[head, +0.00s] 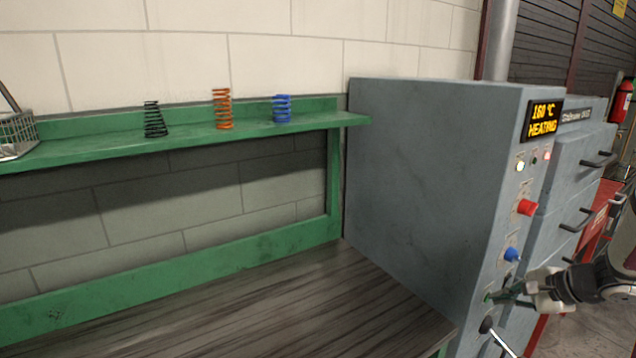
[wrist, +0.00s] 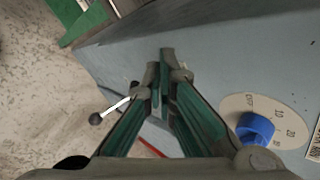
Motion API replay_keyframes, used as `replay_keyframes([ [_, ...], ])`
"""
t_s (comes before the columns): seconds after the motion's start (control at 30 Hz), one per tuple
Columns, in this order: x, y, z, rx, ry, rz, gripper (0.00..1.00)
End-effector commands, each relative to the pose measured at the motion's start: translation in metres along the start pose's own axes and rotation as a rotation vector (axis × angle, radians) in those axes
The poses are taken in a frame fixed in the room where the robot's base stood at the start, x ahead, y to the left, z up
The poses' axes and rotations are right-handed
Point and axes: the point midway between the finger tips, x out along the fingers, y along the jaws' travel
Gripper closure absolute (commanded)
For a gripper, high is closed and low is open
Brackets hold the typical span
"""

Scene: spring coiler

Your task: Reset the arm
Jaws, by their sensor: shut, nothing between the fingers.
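My gripper (head: 497,297) is at the lower right in the head view, close to the front panel of the grey machine (head: 425,180), below its blue knob (head: 511,254). In the wrist view my gripper (wrist: 163,62) has its two green fingers together at the tips, with nothing held. The blue knob (wrist: 256,128) sits on a round dial to the right of the fingers. A lever with a dark ball end (wrist: 97,118) is to the left. I cannot tell whether the fingertips touch the panel.
The machine's display (head: 543,120) reads 160 °C HEATING. A red knob (head: 527,208) sits above the blue one. Black, orange and blue springs (head: 282,108) stand on the green shelf (head: 190,147), with a wire basket (head: 17,135) at its left. The wooden bench top (head: 250,310) is clear.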

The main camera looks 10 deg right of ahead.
Motion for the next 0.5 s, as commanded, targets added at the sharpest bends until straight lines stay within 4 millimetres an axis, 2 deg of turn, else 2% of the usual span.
replay_keyframes([
  [0.03,-0.007,-0.017,0.034,-0.081,-0.031,0.019,1.00],
  [0.1,-0.016,-0.028,0.075,-0.182,-0.072,0.054,1.00],
  [0.23,-0.036,-0.038,0.148,-0.370,-0.136,0.121,1.00],
  [0.37,-0.060,-0.035,0.216,-0.564,-0.189,0.191,1.00],
  [0.5,-0.090,-0.019,0.277,-0.770,-0.225,0.265,1.00],
])
